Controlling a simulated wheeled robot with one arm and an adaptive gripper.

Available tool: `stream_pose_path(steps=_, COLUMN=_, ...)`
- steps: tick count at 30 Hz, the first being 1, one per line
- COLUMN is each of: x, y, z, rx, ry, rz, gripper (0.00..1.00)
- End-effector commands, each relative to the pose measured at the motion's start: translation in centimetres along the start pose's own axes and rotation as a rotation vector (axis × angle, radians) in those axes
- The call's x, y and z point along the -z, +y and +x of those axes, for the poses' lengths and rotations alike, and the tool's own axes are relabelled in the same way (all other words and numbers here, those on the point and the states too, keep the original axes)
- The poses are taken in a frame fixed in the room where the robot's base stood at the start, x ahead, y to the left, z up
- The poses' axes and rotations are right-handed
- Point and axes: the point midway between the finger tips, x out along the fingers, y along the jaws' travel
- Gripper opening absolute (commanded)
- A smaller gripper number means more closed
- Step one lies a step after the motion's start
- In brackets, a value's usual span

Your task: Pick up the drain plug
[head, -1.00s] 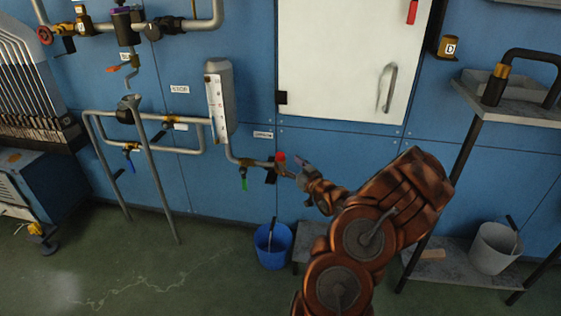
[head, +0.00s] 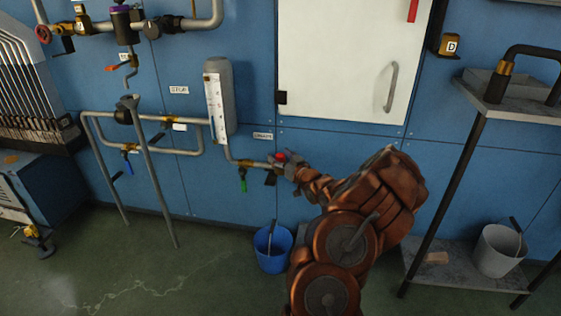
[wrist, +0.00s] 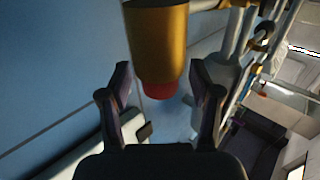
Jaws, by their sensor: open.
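The drain plug (head: 280,157) shows as a small red piece at the right end of the low drain pipe on the blue wall. In the wrist view the red plug (wrist: 160,88) sits at the end of a brass fitting (wrist: 157,45), between the fingertips. My gripper (head: 283,164) is at the pipe end in the head view and partly covers it. In the wrist view my gripper (wrist: 160,82) is open, with one finger on each side of the plug and visible gaps to both.
A green-handled valve (head: 243,180) hangs from the drain pipe, left of my gripper. A blue bucket (head: 272,248) is on the floor below. A white cabinet door (head: 350,60) is above my arm, and a shelf stand (head: 470,130) is to the right.

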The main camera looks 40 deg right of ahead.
Motion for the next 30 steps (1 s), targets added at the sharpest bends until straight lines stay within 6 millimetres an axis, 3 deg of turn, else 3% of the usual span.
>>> stream_pose_path(steps=5, x=0.00, y=-0.01, z=-0.02, rx=0.000, ry=0.000, rz=0.000, gripper=0.62)
stream_pose_path(steps=23, x=-0.03, y=0.01, z=-0.05, rx=0.000, ry=-0.001, rz=0.000, gripper=0.00)
stream_pose_path(steps=30, x=0.02, y=0.01, z=-0.05, rx=0.000, ry=0.000, rz=0.000, gripper=0.00)
